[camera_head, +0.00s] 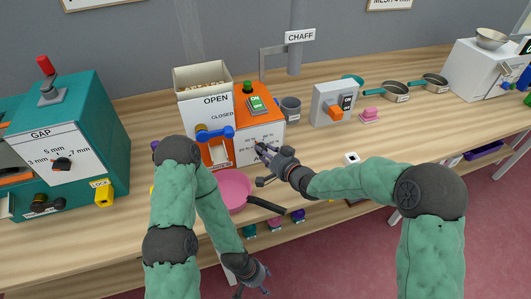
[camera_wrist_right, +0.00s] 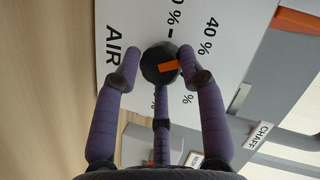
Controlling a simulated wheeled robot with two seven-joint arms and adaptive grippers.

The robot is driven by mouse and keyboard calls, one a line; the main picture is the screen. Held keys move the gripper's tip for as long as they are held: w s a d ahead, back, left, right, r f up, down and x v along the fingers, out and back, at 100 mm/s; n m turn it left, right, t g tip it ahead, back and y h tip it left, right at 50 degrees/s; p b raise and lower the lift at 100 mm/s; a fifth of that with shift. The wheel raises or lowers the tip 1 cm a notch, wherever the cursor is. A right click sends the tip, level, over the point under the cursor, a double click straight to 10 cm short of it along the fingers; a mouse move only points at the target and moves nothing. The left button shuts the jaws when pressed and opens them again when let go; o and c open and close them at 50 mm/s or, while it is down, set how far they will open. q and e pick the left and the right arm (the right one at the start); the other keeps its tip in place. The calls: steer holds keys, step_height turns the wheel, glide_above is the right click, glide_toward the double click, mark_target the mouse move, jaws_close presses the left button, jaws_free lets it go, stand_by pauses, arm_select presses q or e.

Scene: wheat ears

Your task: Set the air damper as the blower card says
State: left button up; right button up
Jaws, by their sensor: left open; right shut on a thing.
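The blower is an orange box (camera_head: 241,98) with a white front panel (camera_head: 244,146) marked AIR and percent figures. The air damper's dark round knob (camera_wrist_right: 160,62) has an orange pointer on its right half in the wrist view. A 40 % label stands above and right of it; other figures are partly covered, so I cannot read the exact setting. My right gripper (camera_wrist_right: 160,57) is shut on the knob, fingers around it; in the head view it (camera_head: 265,158) hides the knob. My left gripper (camera_head: 254,281) is open and empty, low in front of the table. I cannot identify a blower card.
A feed box (camera_head: 204,84) marked OPEN and CLOSED, with a blue handle (camera_head: 215,132), adjoins the blower. A pink pan (camera_head: 234,189) sits below. A teal GAP machine (camera_head: 105,115) stands left. A grey switch box (camera_head: 333,103) and pans (camera_head: 394,88) stand right. Some table between is bare.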

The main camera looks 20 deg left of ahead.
steer(key=shift+n, duration=0.3)
steer(key=o, duration=1.1)
steer(key=shift+a, duration=0.15)
steer(key=v, duration=1.2)
steer(key=shift+s, duration=0.1)
